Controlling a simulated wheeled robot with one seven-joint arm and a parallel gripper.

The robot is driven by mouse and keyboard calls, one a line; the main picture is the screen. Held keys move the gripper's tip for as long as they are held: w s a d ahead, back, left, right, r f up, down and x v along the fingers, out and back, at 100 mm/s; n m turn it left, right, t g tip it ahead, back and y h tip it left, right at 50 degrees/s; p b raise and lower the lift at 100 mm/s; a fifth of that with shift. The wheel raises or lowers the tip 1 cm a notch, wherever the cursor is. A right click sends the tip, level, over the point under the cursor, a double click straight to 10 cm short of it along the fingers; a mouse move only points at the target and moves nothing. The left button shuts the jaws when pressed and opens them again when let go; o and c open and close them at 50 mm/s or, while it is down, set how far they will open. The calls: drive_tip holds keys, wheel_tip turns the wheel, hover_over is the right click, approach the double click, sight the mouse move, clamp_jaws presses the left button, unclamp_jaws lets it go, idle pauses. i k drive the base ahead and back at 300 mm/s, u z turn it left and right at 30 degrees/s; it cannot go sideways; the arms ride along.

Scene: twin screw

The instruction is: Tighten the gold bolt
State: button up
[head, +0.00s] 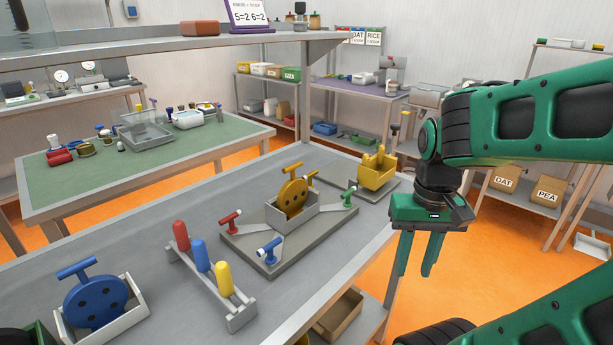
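A grey plate fixture (323,222) on the bench carries a gold disc with a T-handle (293,196) in a grey holder. Small T-shaped bolts stand around it: red (230,220), blue (268,252) and green (349,197). The gold bolt (313,178) seems to be the small yellowish one at the back, partly hidden behind the disc's holder. My gripper (418,268) points down, open and empty, beyond the bench's right edge, apart from the fixture.
A rack with red, blue and yellow handles (201,258) stands left of the fixture. A blue disc in a holder (94,303) is at front left. A yellow block (377,170) sits on a plate behind right. An overhead shelf (150,50) spans the bench's far side.

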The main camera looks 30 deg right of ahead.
sight(308, 176)
drive_tip(key=u, duration=1.4)
drive_tip(key=k, duration=0.9)
drive_tip(key=z, duration=1.4)
drive_tip(key=i, duration=1)
drive_tip(key=u, duration=0.05)
